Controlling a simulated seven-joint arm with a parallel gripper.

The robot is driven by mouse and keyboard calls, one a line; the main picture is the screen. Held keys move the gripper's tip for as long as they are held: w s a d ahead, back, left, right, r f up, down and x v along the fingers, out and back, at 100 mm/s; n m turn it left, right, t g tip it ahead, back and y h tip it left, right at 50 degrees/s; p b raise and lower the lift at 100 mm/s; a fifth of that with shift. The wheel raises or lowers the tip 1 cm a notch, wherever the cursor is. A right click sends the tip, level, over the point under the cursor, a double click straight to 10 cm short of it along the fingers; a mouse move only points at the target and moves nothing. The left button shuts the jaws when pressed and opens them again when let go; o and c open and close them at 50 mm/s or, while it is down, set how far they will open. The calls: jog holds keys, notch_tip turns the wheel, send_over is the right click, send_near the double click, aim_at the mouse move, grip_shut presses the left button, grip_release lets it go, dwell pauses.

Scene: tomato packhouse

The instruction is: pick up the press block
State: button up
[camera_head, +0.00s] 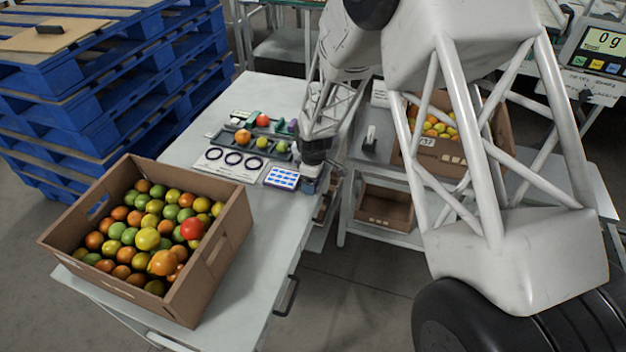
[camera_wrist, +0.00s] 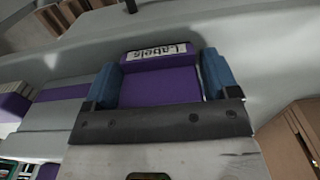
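My gripper (camera_wrist: 165,80) points down near the right edge of the long table in the head view, where its tip is partly hidden by my wrist. In the wrist view its two blue fingers stand wide apart. I cannot pick out the press block with certainty in either view.
Blue pallets (camera_head: 90,110) stand left. A lower side table with another tomato box (camera_head: 505,130) stands right.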

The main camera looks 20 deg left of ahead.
jog(key=c, duration=0.7)
jog(key=shift+r, duration=0.1)
jog(key=shift+r, duration=1.65)
jog(key=s+d, duration=0.3)
jog(key=s, duration=0.1)
jog(key=s+d+r, duration=0.1)
jog(key=s+d, duration=0.1)
jog(key=s, duration=0.3)
jog(key=s+d, duration=0.3)
jog(key=s, duration=0.1)
jog(key=shift+s+d+r, duration=0.25)
jog(key=shift+d, duration=0.1)
jog(key=o, duration=0.4)
jog(key=shift+c, duration=1.1)
jog(key=w+a+r+m, duration=0.1)
jog(key=w+a+m, duration=0.2)
jog(key=a, duration=0.3)
jog(key=w+a+r+m, duration=0.1)
jog(key=w+a+m, duration=0.2)
jog(key=w+a, duration=0.2)
jog(key=w+a+r+m, duration=0.1)
jog(key=w+a+m, duration=0.2)
jog(key=a, duration=0.4)
jog(key=shift+w+a+r, duration=0.2)
jog(key=shift+w+a, duration=0.15)
jog(key=shift+w, duration=0.3)
